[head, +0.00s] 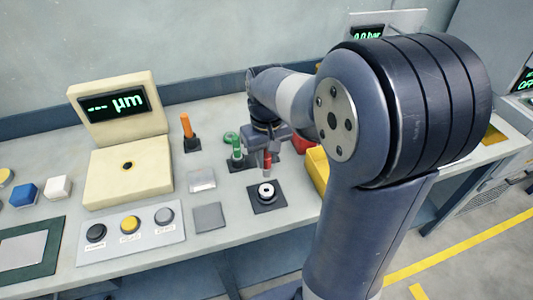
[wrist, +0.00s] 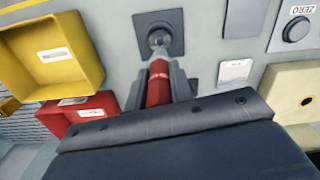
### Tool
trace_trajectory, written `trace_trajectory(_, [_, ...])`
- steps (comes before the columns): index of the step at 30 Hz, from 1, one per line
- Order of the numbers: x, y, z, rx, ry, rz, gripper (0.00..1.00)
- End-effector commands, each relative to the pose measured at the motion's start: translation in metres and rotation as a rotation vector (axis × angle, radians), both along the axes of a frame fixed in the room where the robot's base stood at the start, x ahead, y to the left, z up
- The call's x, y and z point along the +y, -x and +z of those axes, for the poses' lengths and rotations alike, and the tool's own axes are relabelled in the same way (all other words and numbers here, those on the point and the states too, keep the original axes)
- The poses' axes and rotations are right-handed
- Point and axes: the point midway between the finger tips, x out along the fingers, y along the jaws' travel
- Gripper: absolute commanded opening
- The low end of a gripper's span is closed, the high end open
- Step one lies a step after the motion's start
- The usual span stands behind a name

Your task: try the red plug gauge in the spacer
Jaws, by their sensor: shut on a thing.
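My gripper (wrist: 160,88) is shut on the red plug gauge (wrist: 158,84), whose grey tip points away toward the pad in the wrist view. In the head view my gripper (head: 268,150) holds the red gauge (head: 267,162) over the bench, just behind and above the spacer. The spacer (head: 266,191) is a pale ring with a dark centre on a dark square pad (head: 266,206). In the wrist view the gauge's tip overlaps the spacer, so I cannot tell whether they touch. The pad also shows there (wrist: 174,21).
A green plug gauge (head: 237,147) and an orange one (head: 187,128) stand in dark holders. A red bin (wrist: 85,110) and a yellow bin (wrist: 52,55) are beside the gripper. A cream gauge unit (head: 127,178) with a µm display and a button panel (head: 130,231) stand left.

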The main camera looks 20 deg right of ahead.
Motion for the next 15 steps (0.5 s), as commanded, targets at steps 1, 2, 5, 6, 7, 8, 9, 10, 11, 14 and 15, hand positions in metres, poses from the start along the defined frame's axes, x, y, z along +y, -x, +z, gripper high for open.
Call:
trace_trajectory(1, [0.000,0.000,-0.009,0.001,0.000,0.000,0.01])
trace_trajectory(2, [0.000,0.000,-0.012,0.001,0.000,0.000,0.01])
trace_trajectory(5, [0.000,0.000,-0.023,0.002,0.000,0.000,0.01])
trace_trajectory(6, [0.000,0.000,-0.027,0.002,0.000,0.000,0.01])
trace_trajectory(7, [0.000,0.000,-0.030,0.002,0.000,0.000,0.01])
trace_trajectory(8, [0.000,0.000,-0.032,0.001,0.000,0.000,0.01])
trace_trajectory(9, [0.000,0.000,-0.036,0.001,0.000,0.000,0.01])
trace_trajectory(10, [0.000,0.000,-0.039,0.001,0.000,0.000,0.01])
trace_trajectory(11, [0.000,0.000,-0.042,0.000,0.000,0.000,0.01])
trace_trajectory(14, [0.000,0.000,-0.051,0.001,0.000,0.000,0.01])
trace_trajectory(15, [0.000,0.000,-0.055,0.001,0.000,0.000,0.01])
